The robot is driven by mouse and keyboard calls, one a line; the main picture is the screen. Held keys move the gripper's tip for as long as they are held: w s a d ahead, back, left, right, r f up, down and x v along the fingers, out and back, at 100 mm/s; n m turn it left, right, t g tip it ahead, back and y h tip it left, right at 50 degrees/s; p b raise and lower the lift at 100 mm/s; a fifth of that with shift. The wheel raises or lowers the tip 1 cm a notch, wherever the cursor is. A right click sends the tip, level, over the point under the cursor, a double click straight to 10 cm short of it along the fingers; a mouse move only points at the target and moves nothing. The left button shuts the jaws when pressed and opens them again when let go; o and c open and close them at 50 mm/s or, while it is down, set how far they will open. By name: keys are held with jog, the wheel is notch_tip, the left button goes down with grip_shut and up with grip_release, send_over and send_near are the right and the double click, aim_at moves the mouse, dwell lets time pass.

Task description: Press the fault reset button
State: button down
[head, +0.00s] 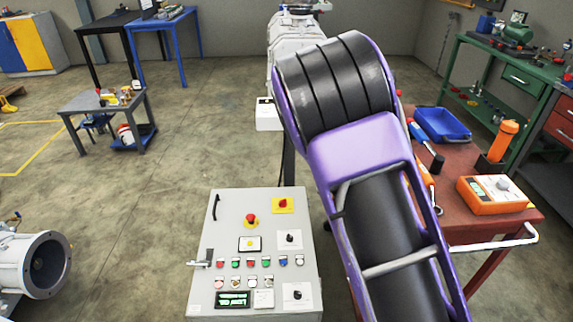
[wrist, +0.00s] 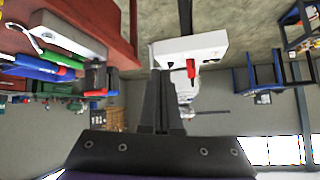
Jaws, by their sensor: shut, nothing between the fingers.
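The grey control panel (head: 228,215) stands in the lower middle of the head view. It has two rows of small coloured buttons, with red, green and a blue button (head: 283,260) in the upper row. The labels are too small to read, so I cannot tell which button is the fault reset. My gripper (wrist: 160,73) shows in the wrist view, fingers together and empty. It is hidden behind my arm in the head view, and the panel's buttons do not show in the wrist view.
A red cart (head: 457,227) with an orange meter (head: 492,194), tools and a blue tray (head: 442,124) stands to the right. A white box with a red part (wrist: 190,68) shows beyond my fingertips in the wrist view. Open floor (head: 150,190) lies left of the panel.

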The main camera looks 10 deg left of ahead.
jog(key=s+a+f+n+g, duration=0.1)
jog(key=s+f+g, duration=0.15)
jog(key=f, duration=0.95)
jog(key=s+a+f+n+g, duration=0.15)
jog(key=s+f, duration=0.25)
jog(key=f, duration=0.7)
jog(key=n+g, duration=0.2)
jog(key=g, duration=0.1)
send_over(284, 262)
jog(key=s, duration=0.4)
notch_tip(284, 262, down, 15)
jog(key=shift+d+r+y+b, duration=0.1)
jog(key=shift+d+y+b, duration=0.25)
jog(key=shift+b, duration=0.1)
jog(key=shift+w, duration=0.1)
jog(key=x, duration=0.4)
jog(key=b+x, duration=0.1)
jog(key=x, duration=0.7)
jog(key=shift+s+d+f+b, duration=0.15)
jog(key=shift+s+f+b, duration=0.05)
jog(key=shift+f+b, duration=0.2)
jog(key=shift+f, duration=0.55)
